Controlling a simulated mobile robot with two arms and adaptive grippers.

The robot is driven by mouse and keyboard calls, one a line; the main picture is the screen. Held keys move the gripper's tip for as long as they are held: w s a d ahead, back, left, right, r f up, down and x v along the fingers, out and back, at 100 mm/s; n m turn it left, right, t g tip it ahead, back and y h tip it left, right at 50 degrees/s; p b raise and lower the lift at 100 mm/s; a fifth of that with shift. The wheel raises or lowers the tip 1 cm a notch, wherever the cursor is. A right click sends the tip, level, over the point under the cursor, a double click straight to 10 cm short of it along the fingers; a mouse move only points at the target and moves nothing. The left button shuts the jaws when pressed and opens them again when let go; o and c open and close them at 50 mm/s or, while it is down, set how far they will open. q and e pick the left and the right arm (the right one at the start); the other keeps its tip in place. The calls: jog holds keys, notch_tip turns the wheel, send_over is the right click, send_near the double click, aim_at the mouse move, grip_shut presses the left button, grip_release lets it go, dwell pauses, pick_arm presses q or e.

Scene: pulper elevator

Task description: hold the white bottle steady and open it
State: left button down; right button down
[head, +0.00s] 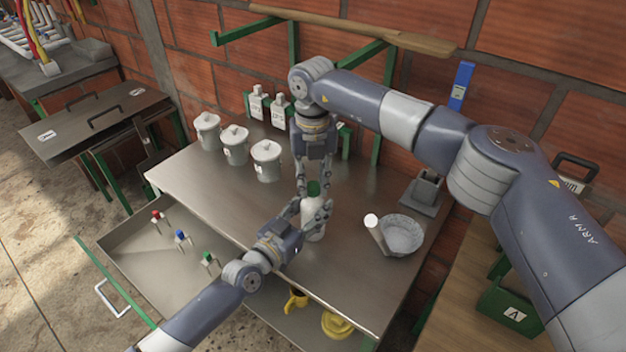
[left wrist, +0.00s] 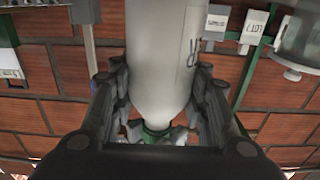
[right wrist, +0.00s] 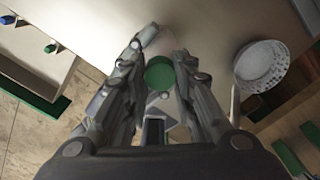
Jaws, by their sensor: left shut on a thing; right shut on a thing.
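The white bottle (head: 314,228) is upright on the metal table, with a green cap (head: 313,187) on top. My left gripper (head: 311,212) comes from the front left and is shut around the bottle's upper body. In the left wrist view its fingers flank the white bottle (left wrist: 157,55), with dark writing on its side and the green cap (left wrist: 155,137) beyond. My right gripper (head: 312,181) reaches down from above and is shut on the cap. In the right wrist view the green cap (right wrist: 159,73) sits between the fingers. The bottle's neck is mostly hidden.
An open drawer (head: 140,222) holds small coloured-top items. A brick wall closes the back.

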jog(key=n, duration=1.9)
jog(key=shift+r, duration=0.1)
jog(key=n, duration=0.7)
jog(key=shift+w, duration=0.1)
jog(key=n, duration=1.4)
jog(key=shift+n, duration=0.4)
jog(key=shift+r, duration=0.25)
jog(key=shift+r, duration=0.85)
